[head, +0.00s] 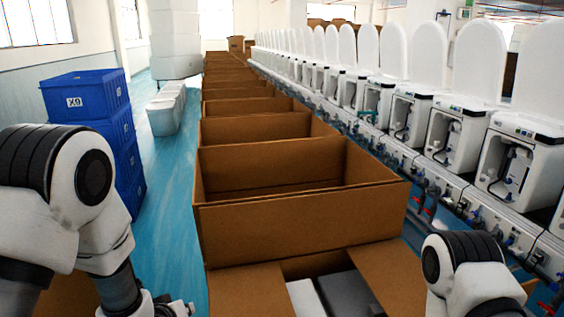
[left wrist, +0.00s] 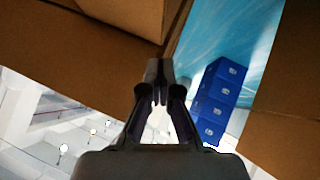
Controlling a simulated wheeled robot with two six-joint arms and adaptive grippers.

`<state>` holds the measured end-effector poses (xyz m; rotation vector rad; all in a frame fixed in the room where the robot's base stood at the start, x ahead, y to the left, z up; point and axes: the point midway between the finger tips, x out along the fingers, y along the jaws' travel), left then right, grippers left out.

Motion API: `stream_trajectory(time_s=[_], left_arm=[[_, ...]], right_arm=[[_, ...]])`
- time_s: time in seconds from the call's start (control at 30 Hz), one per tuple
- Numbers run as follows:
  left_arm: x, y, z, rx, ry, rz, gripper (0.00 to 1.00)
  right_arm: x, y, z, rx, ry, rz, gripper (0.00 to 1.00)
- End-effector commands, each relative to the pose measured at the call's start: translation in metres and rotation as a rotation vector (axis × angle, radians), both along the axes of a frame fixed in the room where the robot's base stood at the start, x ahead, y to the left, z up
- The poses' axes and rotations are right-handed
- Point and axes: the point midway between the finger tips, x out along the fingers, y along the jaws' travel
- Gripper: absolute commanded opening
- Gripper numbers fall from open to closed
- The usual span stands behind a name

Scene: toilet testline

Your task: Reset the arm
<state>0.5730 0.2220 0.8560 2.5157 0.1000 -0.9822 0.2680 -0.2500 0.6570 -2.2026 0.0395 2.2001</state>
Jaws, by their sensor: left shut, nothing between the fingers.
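My left arm (head: 70,190) comes in at the left of the head view, bent down beside the nearest cardboard boxes. My left gripper (left wrist: 159,72) shows in the left wrist view with its two fingers together and nothing between them. In the head view only a dark part of it shows at the bottom edge. My right arm (head: 468,275) is at the lower right of the head view. Its gripper is out of the frame.
An open cardboard box (head: 300,225) stands ahead in a long row of boxes. A nearer open box (head: 245,290) holds white and grey items. Blue crates (head: 85,95) are stacked at left. Toilets (head: 470,75) line a bench at right. Blue floor (head: 170,170) is clear between crates and boxes.

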Motion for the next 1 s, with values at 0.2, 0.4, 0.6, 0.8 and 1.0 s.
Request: stream_trajectory(time_s=[0.2, 0.4, 0.6, 0.8, 1.0], left_arm=[[-0.024, 0.003, -0.045, -0.006, 0.096, 0.009, 0.0], [-0.065, 0.008, -0.095, -0.015, 0.22, 0.029, 0.0], [-0.137, 0.016, -0.154, 0.009, 0.415, 0.031, 0.0], [-0.266, 0.029, -0.206, 0.108, 0.725, -0.082, 0.0], [-0.307, 0.034, -0.202, 0.233, 0.819, -0.328, 0.0]], right_arm=[[0.0, 0.0, 0.0, 0.0, -0.001, -0.002, 0.0], [0.0, 0.0, 0.0, 0.0, 0.0, -0.002, 0.0], [0.0, 0.0, 0.0, 0.0, 0.0, -0.001, 0.0], [0.0, 0.0, 0.0, 0.0, 0.0, -0.002, 0.0], [0.0, 0.0, 0.0, 0.0, 0.0, -0.001, 0.0]])
